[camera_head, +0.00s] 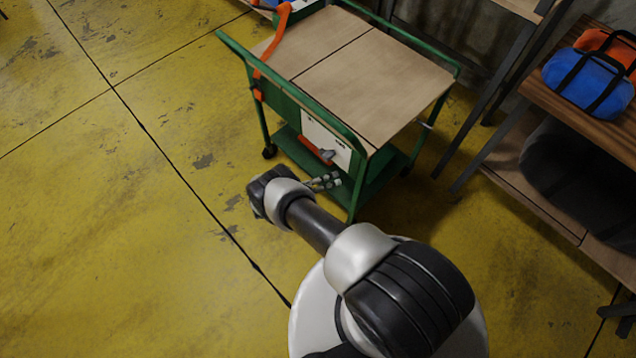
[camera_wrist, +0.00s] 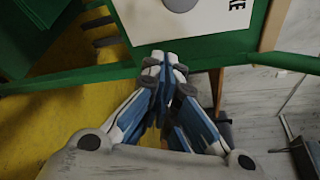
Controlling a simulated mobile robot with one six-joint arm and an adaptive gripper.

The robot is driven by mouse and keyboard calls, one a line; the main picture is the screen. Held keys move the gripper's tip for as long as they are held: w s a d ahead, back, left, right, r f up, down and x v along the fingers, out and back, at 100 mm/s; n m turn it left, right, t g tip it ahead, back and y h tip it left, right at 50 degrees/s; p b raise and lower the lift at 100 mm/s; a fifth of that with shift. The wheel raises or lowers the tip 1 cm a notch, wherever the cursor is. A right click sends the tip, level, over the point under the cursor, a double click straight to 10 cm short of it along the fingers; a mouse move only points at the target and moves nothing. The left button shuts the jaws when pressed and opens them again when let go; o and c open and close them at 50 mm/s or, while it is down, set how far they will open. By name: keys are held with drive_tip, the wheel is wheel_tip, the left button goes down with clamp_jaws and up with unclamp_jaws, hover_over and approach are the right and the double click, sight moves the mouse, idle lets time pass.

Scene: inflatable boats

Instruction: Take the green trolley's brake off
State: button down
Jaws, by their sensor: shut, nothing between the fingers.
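The green trolley (camera_head: 345,140) has a wooden top, a green tubular frame and a lower shelf. A white panel (camera_head: 340,150) on its near side carries a grey knob-like part (camera_head: 328,155) and an orange bar (camera_head: 316,148). In the wrist view the white panel (camera_wrist: 225,15) shows part of a round grey piece (camera_wrist: 180,3) and cut-off dark lettering. My gripper (camera_head: 330,181) is shut and empty, just outside the near side, below the grey part in the picture. In the wrist view my gripper's fingertips (camera_wrist: 165,62) meet in front of a green frame bar (camera_wrist: 80,77); contact is unclear.
A long orange strip (camera_head: 268,55) runs down the trolley's left end. A rack at the right holds a blue bag (camera_head: 588,80), an orange bag (camera_head: 610,45) and a dark bundle (camera_head: 580,175). The yellow floor (camera_head: 110,230) at the left is clear.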

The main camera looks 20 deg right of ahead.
sight(324, 155)
drive_tip(key=w, duration=0.1)
drive_tip(key=w+r, duration=0.1)
drive_tip(key=w, duration=0.1)
drive_tip(key=shift+w+r+b, duration=0.2)
drive_tip(key=shift+r+b, duration=0.15)
drive_tip(key=shift+r, duration=0.15)
